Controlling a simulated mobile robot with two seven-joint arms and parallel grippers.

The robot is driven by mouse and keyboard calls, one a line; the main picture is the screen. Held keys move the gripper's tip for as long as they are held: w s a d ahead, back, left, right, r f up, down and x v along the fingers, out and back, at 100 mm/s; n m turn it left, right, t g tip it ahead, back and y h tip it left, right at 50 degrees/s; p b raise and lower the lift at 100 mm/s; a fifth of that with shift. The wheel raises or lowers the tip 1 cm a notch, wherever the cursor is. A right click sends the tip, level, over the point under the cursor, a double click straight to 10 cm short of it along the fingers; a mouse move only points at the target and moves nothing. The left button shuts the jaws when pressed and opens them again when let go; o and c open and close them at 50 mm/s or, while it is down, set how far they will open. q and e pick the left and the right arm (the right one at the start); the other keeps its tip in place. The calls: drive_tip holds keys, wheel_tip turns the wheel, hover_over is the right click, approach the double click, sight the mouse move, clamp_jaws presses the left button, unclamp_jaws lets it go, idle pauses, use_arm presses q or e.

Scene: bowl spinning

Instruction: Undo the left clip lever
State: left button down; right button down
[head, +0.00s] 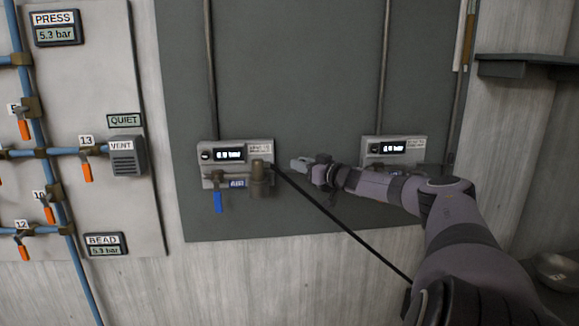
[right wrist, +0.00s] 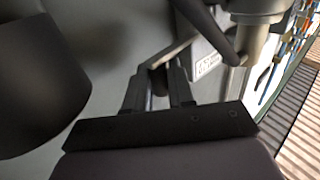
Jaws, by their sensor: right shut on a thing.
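The left wall unit (head: 238,150) has a small display, a blue handle (head: 218,202) hanging down and a brass-coloured coupling (head: 260,178) with a black hose. In the right wrist view, a flat grey metal lever (right wrist: 178,49) runs from beside the coupling (right wrist: 250,42) to my fingertips. My right gripper (right wrist: 163,82) is shut on the end of this clip lever. In the head view, my right gripper (head: 306,165) is just right of the left unit, and its fingers partly hide the lever. My left gripper is in neither view.
The black hose (head: 340,226) stretches from the coupling down to the right, below my right forearm. A second wall unit (head: 394,149) sits behind my right arm. A pipe panel with orange valves (head: 87,171) stands at left. A metal bowl (head: 558,270) lies at lower right.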

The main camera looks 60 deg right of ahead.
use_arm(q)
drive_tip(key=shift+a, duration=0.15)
use_arm(e)
drive_tip(key=shift+d+r, duration=0.15)
drive_tip(key=shift+r, duration=0.05)
drive_tip(key=c, duration=1.3)
unclamp_jaws()
drive_tip(key=shift+o, duration=0.9)
drive_tip(key=shift+w+f, duration=0.1)
drive_tip(key=shift+f, duration=0.05)
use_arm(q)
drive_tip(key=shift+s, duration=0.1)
